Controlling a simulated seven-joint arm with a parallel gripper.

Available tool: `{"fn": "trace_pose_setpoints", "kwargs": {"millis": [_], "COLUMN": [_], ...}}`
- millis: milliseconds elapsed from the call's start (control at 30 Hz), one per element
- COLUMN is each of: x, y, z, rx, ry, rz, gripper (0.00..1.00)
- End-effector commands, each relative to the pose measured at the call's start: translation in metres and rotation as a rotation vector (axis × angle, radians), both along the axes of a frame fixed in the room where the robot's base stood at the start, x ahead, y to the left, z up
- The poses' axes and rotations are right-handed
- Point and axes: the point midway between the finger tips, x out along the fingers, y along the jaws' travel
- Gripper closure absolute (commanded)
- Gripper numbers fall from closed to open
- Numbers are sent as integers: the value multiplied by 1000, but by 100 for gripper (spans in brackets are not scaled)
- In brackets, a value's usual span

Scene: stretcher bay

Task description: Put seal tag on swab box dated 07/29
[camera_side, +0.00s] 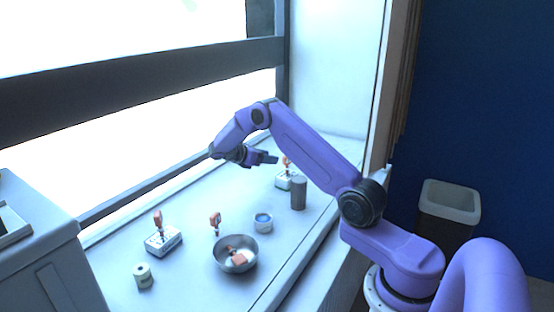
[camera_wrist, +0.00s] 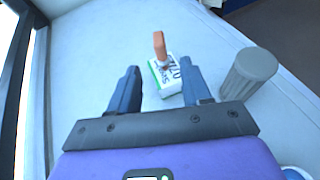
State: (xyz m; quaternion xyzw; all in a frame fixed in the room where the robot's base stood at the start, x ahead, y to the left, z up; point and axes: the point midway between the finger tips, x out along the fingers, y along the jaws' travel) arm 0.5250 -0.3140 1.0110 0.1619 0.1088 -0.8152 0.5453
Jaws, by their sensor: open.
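A white and green swab box (camera_wrist: 168,76) lies in front of my gripper (camera_wrist: 158,70) in the wrist view, with lettering whose date I cannot read. An orange-red tag (camera_wrist: 160,46) stands upright at the box, apparently on it. My gripper is open and empty, its fingers pointing toward the box. Another white box (camera_side: 164,242) with a red tag (camera_side: 157,222) sits nearer left. A third red tag (camera_side: 215,219) stands between that box and the bowl.
A grey cylinder (camera_side: 299,194) stands right of the far box; it also shows in the wrist view (camera_wrist: 248,73). A blue-filled cup (camera_side: 263,221), a metal bowl (camera_side: 219,261) holding red and white pieces, and a small white roll or jar (camera_side: 142,275) stand nearer.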

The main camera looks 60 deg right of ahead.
Motion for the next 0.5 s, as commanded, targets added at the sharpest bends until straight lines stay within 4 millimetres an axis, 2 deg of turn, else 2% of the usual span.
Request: {"fn": "trace_pose_setpoints", "kwargs": {"millis": [267, 367, 500], "x": [9, 12, 11], "y": [24, 47, 104], "z": [10, 17, 30], "rx": [9, 41, 129], "ry": [-16, -61, -169], "rz": [8, 31, 81], "gripper": [52, 52, 52]}}
